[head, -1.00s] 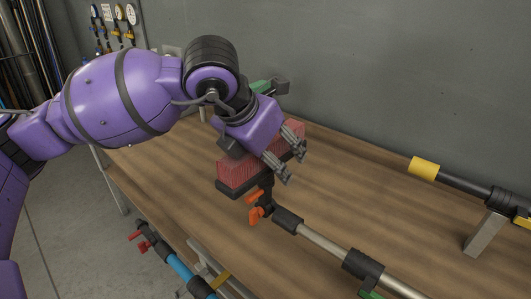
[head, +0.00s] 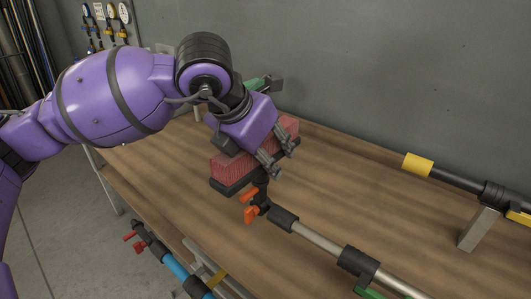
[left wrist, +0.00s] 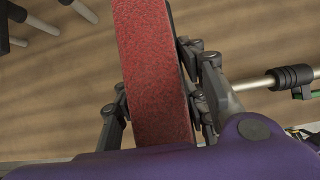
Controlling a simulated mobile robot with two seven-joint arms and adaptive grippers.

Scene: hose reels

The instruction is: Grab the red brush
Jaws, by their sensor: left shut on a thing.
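The red brush (head: 229,168) has a long block of red bristles on a dark base, and it is on the wooden table side of the scene at the centre of the head view. My left gripper (head: 272,158) comes over it from the upper left and is shut on it, with fingers on both sides. In the left wrist view the brush (left wrist: 155,75) runs between the fingers, which press near its sides. Whether the brush touches the table is hard to tell. My right gripper is not in view.
A pole with a black joint and orange levers (head: 250,213) lies just in front of the brush. A yellow-tipped pole (head: 417,164) rests on a metal stand (head: 480,229) at right. A blue pole (head: 176,267) runs along the front edge. The table's middle (head: 340,190) is clear.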

